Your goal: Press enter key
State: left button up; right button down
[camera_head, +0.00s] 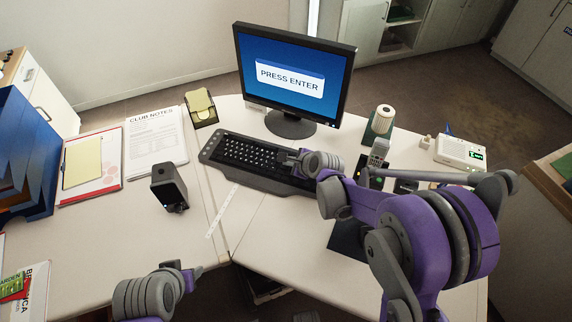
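The black keyboard (247,153) lies on the desk in front of the monitor (292,78). The blue screen shows a white box reading "PRESS ENTER". My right arm comes in from the right, and its gripper (288,159) is over or at the right part of the keyboard. It hides some keys there, and I cannot make out the enter key. I cannot tell whether the fingertips touch the keys. My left gripper (193,271) is low at the desk's front edge, away from the keyboard. Both grippers are too small to tell open from shut.
A black speaker (169,186) stands left of the keyboard. The desk in front of the keyboard is mostly clear.

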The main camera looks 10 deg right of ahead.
jog(key=shift+f, duration=0.15)
dwell(0.4)
jog(key=shift+r+p, duration=0.35)
jog(key=shift+r, duration=0.45)
jog(key=shift+r, duration=0.1)
jog(key=shift+r+p, duration=1.6)
jog(key=shift+r, duration=0.85)
